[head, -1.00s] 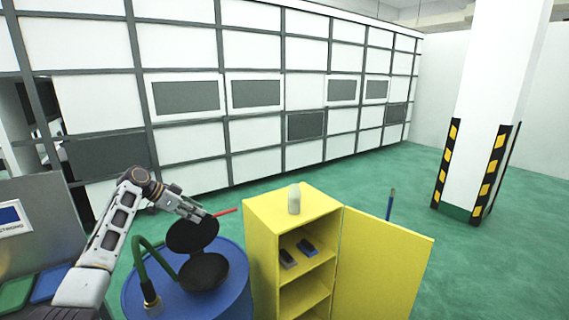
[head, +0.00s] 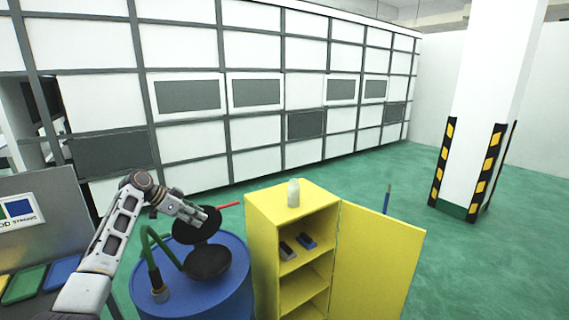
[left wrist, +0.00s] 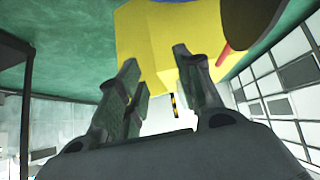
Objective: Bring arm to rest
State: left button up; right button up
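My left arm (head: 118,230) comes in from the left, bent at the elbow. Its gripper (head: 203,217) is beside the raised black lid (head: 203,228) of the funnel on the blue drum (head: 222,300). I cannot tell whether it touches the lid. In the left wrist view the gripper (left wrist: 156,65) has its two fingers apart with nothing between them. The lid is dark at the upper right there (left wrist: 248,20). My right gripper is in neither view.
A yellow cabinet (head: 262,235) stands right of the drum, door (head: 375,260) open, a pale bottle (head: 293,193) on top. A green hose (head: 147,250) rises from the drum. A red rod (head: 229,205) sticks out by the lid. Green floor (head: 460,260) is clear at right.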

pick_arm(q)
jog(key=s+d+f+n+g+y, duration=0.15)
jog(key=s+d+f, duration=0.25)
jog(key=s+f, duration=0.6)
jog(key=s+d+f+n+y, duration=0.15)
jog(key=s+d+f, duration=0.25)
jog(key=s+f, duration=0.65)
jog(key=s+d+f+n+y, duration=0.15)
jog(key=s+n+y, duration=0.35)
jog(key=s, duration=2)
notch_tip(320, 180, down, 33)
jog(key=s+g, duration=0.1)
jog(key=s, duration=0.2)
jog(key=s+a+f, duration=0.2)
jog(key=s+f, duration=0.8)
jog(key=s, duration=0.1)
jog(key=s+a+f+g, duration=0.1)
jog(key=s+a+f, duration=0.1)
jog(key=s+f, duration=0.8)
jog(key=shift+s+a+f+n+h, duration=0.25)
jog(key=shift+s+f+n+h, duration=0.1)
jog(key=shift+s, duration=0.1)
